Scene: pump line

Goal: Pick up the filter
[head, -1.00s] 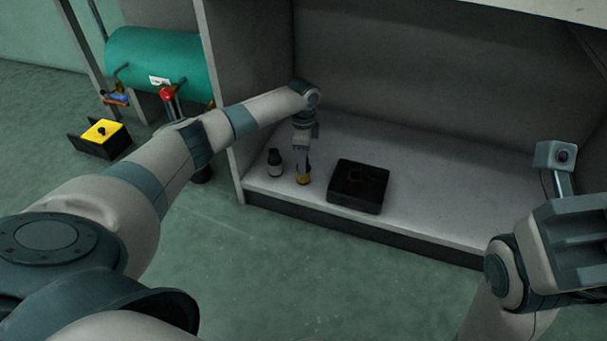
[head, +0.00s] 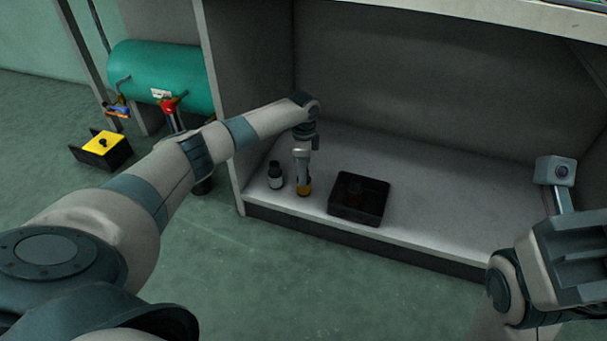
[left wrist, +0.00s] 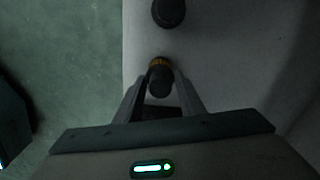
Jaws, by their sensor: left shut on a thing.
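The filter (head: 304,191) is a small cylinder with an amber-orange band, standing on the light shelf (head: 450,215). My left gripper (head: 304,182) reaches down from above and is shut on it. In the left wrist view the filter (left wrist: 160,64) shows its orange ring and dark body between the two fingertips (left wrist: 161,82). The filter's base looks at or very near the shelf; I cannot tell if it is lifted. My right arm shows at the lower right of the head view, but its fingertips are not clear.
A dark bottle (head: 275,176) stands just left of the filter, and it also shows in the left wrist view (left wrist: 168,12). A black tray (head: 345,212) lies to the right. The cabinet's left wall (head: 222,100) is close to my left arm. The right shelf is clear.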

